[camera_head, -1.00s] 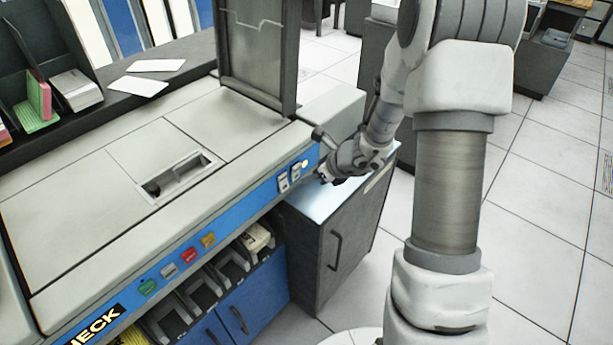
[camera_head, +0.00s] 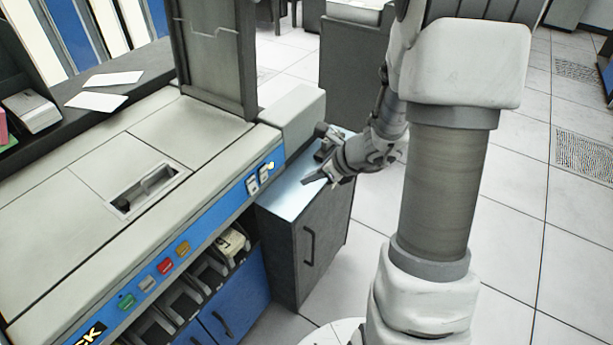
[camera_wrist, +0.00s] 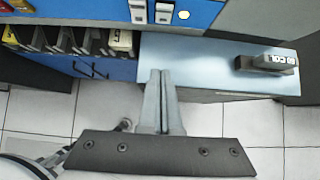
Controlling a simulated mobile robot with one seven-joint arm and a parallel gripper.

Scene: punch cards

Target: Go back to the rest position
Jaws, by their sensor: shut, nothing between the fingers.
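My gripper (camera_head: 318,180) is shut and empty in the head view. It is in the air by the right end of the punch card machine (camera_head: 75,205), over the small grey cabinet (camera_head: 312,245). In the wrist view my gripper (camera_wrist: 161,78) shows its two fingers pressed together, pointing at the machine's blue front (camera_wrist: 75,10). The fingers overlap the left part of the cabinet's light top (camera_wrist: 215,62) in that view. Nothing is between them.
The machine has two white switches (camera_head: 258,180) and coloured buttons (camera_head: 165,266) on its blue front. Card slots (camera_head: 205,275) lie below. A dark grey object (camera_wrist: 268,62) appears above the cabinet top in the wrist view. Open tiled floor (camera_head: 510,230) lies to the right.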

